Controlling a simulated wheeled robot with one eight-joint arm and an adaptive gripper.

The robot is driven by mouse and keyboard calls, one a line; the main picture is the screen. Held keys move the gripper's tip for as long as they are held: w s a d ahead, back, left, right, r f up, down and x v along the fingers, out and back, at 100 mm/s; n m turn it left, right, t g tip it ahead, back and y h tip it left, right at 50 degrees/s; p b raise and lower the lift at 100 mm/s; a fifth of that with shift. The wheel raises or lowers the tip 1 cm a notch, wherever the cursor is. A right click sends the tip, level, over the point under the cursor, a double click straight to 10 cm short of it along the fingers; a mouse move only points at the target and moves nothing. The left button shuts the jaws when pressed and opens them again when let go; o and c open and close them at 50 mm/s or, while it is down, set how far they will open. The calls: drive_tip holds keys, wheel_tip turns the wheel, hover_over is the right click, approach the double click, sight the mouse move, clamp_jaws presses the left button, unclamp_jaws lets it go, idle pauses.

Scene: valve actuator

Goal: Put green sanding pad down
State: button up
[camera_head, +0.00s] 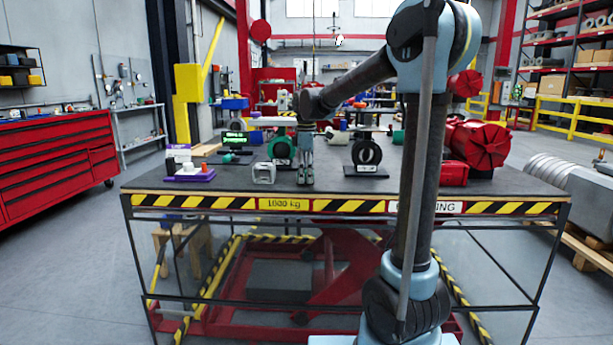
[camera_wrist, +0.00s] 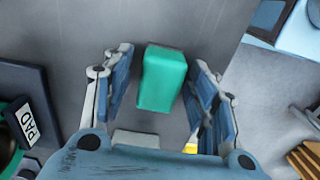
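The green sanding pad (camera_wrist: 162,80) is a green block between the two fingers of my gripper in the wrist view. A gap shows on each side of it, so the fingers are apart from it. It appears to rest on the grey tabletop. My gripper (camera_wrist: 163,57) is open around the pad. In the head view my gripper (camera_head: 305,182) points down at the table's front part, and I cannot make out the pad there. A dark stand with a PAD label (camera_wrist: 28,125) lies at the left of the wrist view, with a green round part beside it.
The worktable (camera_head: 225,182) has a striped front edge. A grey block-like part (camera_head: 264,173) stands left of my gripper, and a dark ring on a stand (camera_head: 367,157) stands right. A purple-based item (camera_head: 190,174) is further left. Large red parts (camera_head: 475,145) occupy the right end.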

wheel_tip(320, 180, up, 12)
idle(0.7)
drive_tip(key=s+d+f+m+t, duration=0.1)
drive_tip(key=s+d+f+m, duration=0.35)
drive_tip(key=s+d, duration=0.3)
drive_tip(key=s+d+f+m, duration=0.4)
drive_tip(key=s+d+f, duration=0.25)
drive_tip(key=s, duration=0.25)
drive_tip(key=s+d+f+m, duration=0.3)
drive_tip(key=s+f+m, duration=0.1)
drive_tip(key=s+f, duration=0.3)
drive_tip(key=s+d+f+m+t, duration=0.1)
drive_tip(key=s+d+f+m, duration=0.3)
drive_tip(key=s+f, duration=0.4)
wheel_tip(320, 180, down, 3)
drive_tip(key=shift+s+d+f+m, duration=0.15)
drive_tip(key=shift+f+m, duration=0.05)
drive_tip(key=shift+m, duration=0.25)
drive_tip(key=shift+w+f, duration=0.2)
drive_tip(key=shift+w, duration=0.25)
